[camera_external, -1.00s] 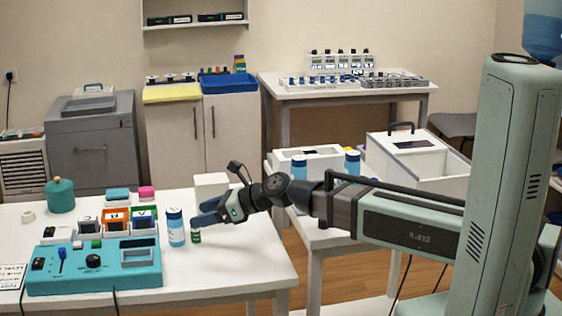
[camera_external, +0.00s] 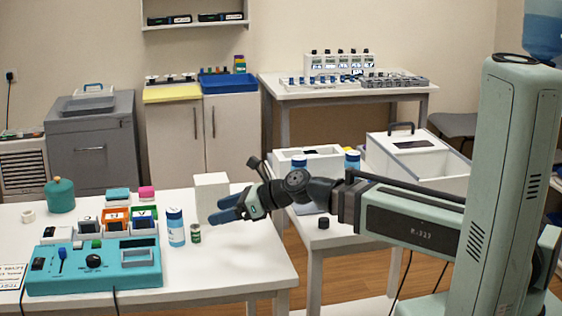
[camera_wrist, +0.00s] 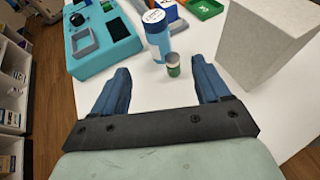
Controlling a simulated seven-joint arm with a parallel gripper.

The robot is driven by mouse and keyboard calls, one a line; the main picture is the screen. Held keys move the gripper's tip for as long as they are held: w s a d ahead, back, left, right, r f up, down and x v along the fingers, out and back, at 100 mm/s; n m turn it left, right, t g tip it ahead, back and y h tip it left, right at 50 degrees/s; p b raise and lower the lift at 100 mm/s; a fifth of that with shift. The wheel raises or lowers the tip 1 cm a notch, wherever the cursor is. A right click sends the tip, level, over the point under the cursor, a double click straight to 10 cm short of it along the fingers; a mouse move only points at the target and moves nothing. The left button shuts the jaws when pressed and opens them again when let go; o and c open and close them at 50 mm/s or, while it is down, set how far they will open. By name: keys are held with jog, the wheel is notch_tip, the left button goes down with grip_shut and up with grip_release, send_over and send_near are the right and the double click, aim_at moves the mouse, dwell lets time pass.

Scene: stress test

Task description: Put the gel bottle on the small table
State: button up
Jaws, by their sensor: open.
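I cannot tell for certain which is the gel bottle. My gripper (camera_external: 222,208) is open and empty, right of and above both. In the wrist view its blue fingers (camera_wrist: 160,72) are apart, with the jar beyond the gap. A lower white side table (camera_external: 315,238) stands to the right.
A white block (camera_external: 211,192) stands behind my gripper. A teal control box (camera_external: 95,267) and several coloured bins are left of the bottle. The side table holds a white container, blue-capped bottles and a small dark object (camera_external: 323,222). The front table's right front is clear.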

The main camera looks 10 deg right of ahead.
send_near(175, 222)
jog(key=w+a+f, duration=0.3)
jog(key=w, duration=0.1)
jog(key=shift+a+f, duration=0.35)
jog(key=shift+r+x, duration=0.2)
jog(key=shift+x, duration=2.5)
jog(key=shift+s+a, duration=0.1)
jog(key=shift+s, duration=0.05)
jog(key=c, duration=1.1)
jog(key=shift+r, duration=0.1)
jog(key=shift+r, duration=5.1)
jog(key=shift+f, duration=5.05)
